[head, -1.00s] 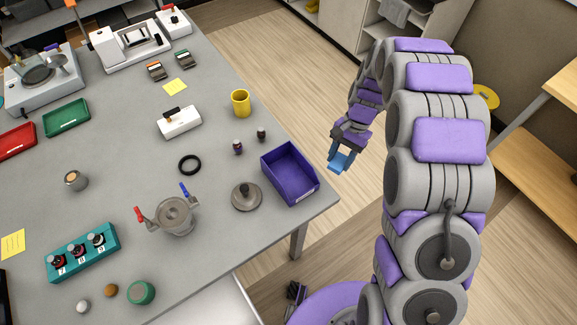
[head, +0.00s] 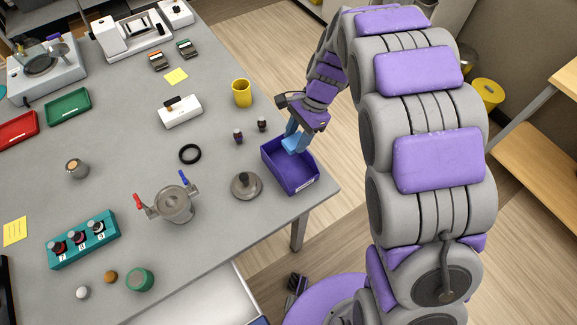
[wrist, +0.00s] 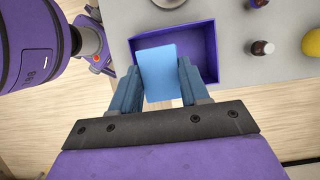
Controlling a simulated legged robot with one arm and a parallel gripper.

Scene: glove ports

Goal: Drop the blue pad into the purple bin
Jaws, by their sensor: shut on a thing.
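The purple bin (head: 290,177) stands open-topped near the right corner of the grey table, and it also shows in the wrist view (wrist: 208,50). My gripper (head: 294,142) is over the bin's upper part in the head view, fingers pointing down. In the wrist view my gripper (wrist: 160,85) is shut on the blue pad (wrist: 159,70), a flat light-blue piece between the two blue fingers. The pad overlaps the bin's opening there. In the head view the pad is hard to tell from the blue fingers.
Two small dark bottles (head: 239,137) and a yellow cup (head: 242,93) stand beyond the bin. A round grey lid with a knob (head: 245,186) lies left of it. The table's edge runs close by the bin, with wooden floor beyond.

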